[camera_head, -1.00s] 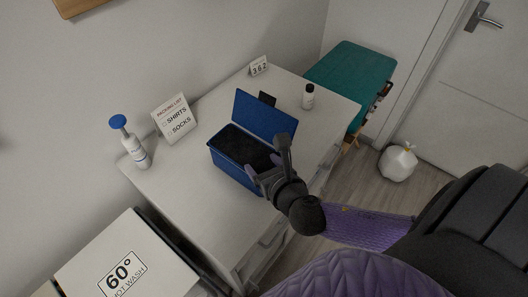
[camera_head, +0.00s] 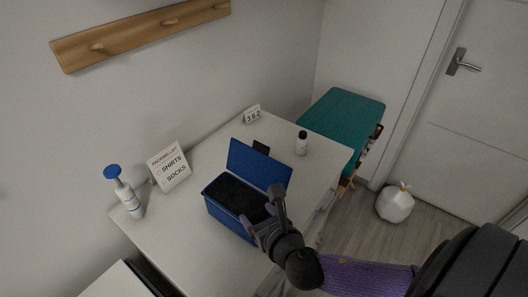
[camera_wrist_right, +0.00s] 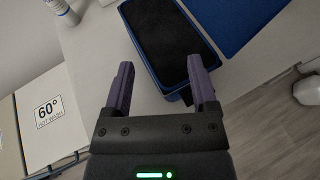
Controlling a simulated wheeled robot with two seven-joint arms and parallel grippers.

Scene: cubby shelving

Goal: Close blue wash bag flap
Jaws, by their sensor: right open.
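The blue wash bag (camera_head: 228,214) stands on the white cabinet top, its flap (camera_head: 259,167) raised at the back and its dark inside showing. In the right wrist view the bag (camera_wrist_right: 127,22) lies ahead of the fingers and its flap (camera_wrist_right: 222,22) is at the upper right. My right gripper (camera_head: 262,217) is at the bag's front right edge. In the wrist view my right gripper (camera_wrist_right: 160,85) is open, its two purple fingers spread, with the bag's near corner between them or just below. I cannot tell whether they touch. My left gripper is not in view.
On the white cabinet top (camera_head: 180,230) stand a packing-list sign (camera_head: 169,167), a blue-topped pump bottle (camera_head: 128,197), a small white bottle (camera_head: 301,145) and a number card (camera_head: 252,115). A teal case (camera_head: 342,117) is behind right. A white bag (camera_head: 394,205) sits on the floor.

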